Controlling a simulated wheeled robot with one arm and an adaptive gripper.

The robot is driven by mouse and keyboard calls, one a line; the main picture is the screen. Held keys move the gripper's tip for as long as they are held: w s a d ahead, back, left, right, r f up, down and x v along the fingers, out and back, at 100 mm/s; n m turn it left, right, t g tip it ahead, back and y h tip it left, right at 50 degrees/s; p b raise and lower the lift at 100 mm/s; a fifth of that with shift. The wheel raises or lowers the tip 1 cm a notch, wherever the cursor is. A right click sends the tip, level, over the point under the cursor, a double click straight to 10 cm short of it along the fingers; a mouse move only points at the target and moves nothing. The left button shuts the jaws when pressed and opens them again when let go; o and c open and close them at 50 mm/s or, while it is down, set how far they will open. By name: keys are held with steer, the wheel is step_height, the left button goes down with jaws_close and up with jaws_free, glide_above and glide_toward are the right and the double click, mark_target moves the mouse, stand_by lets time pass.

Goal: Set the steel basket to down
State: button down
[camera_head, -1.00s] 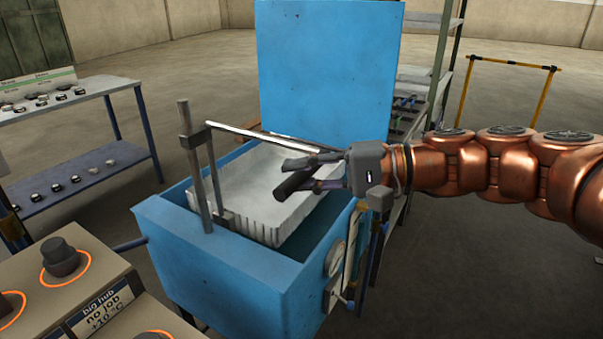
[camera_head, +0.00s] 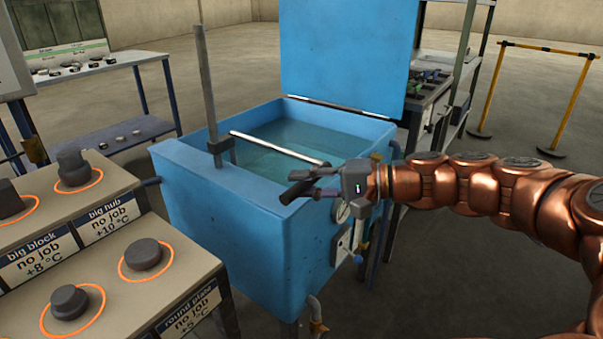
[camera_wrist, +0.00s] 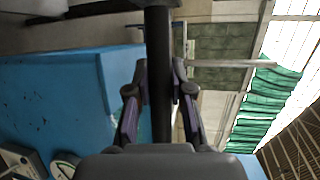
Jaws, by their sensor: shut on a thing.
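The steel basket is not visible in the head view; the blue tank (camera_head: 215,235) now shows a greenish liquid surface (camera_head: 305,137) where it was. A light metal lever bar (camera_head: 275,148) runs from a slider (camera_head: 220,152) on an upright grey post (camera_head: 206,90) toward my gripper (camera_head: 297,183). The bar lies low, close to the tank's rim level. My gripper is at its right end, over the tank's front right corner. In the wrist view, a dark bar (camera_wrist: 159,70) passes between the two fingers, and my gripper is shut on it.
The blue lid (camera_head: 348,50) stands open behind the tank. A control console (camera_head: 120,265) with several knobs is at lower left. Shelves (camera_head: 110,75) stand at the far left. A yellow barrier (camera_head: 565,105) is at right, with open floor around it.

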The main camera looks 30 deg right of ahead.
steer(key=shift+f+b, duration=0.95)
steer(key=shift+f, duration=1.4)
steer(key=c, duration=1)
jaws_free()
steer(key=shift+r, duration=0.1)
steer(key=v, duration=1.2)
steer(key=shift+s, duration=0.1)
